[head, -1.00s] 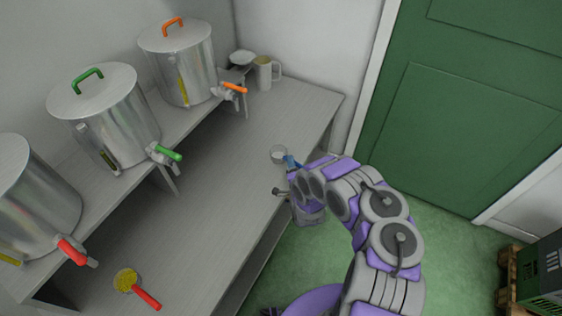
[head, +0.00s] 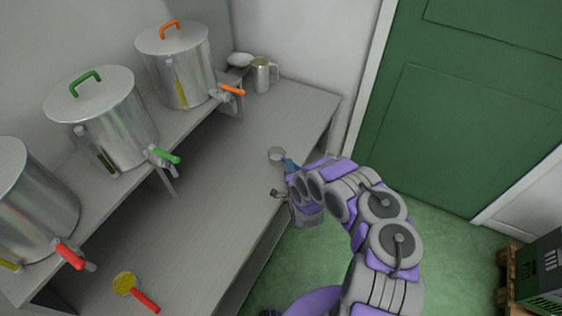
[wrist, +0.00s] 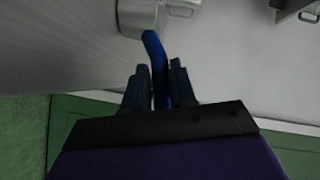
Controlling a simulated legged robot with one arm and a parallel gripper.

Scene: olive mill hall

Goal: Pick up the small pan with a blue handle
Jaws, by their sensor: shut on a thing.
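The small pan (head: 276,154) with a blue handle (head: 290,164) shows at the right part of the grey bench, just past my gripper. In the wrist view its blue handle (wrist: 155,62) runs between the two dark fingers of my gripper (wrist: 158,85), and the metal pan body (wrist: 138,14) is at the top edge. My gripper is shut on the handle. The head view does not clearly show whether the pan touches the bench top. My arm hides part of the handle there.
Three steel drums with orange, green and red taps stand on a raised shelf (head: 140,172) at left. A red-handled pan (head: 124,284) with yellow contents sits on the bench (head: 215,190). A green crate (head: 540,272) is at right.

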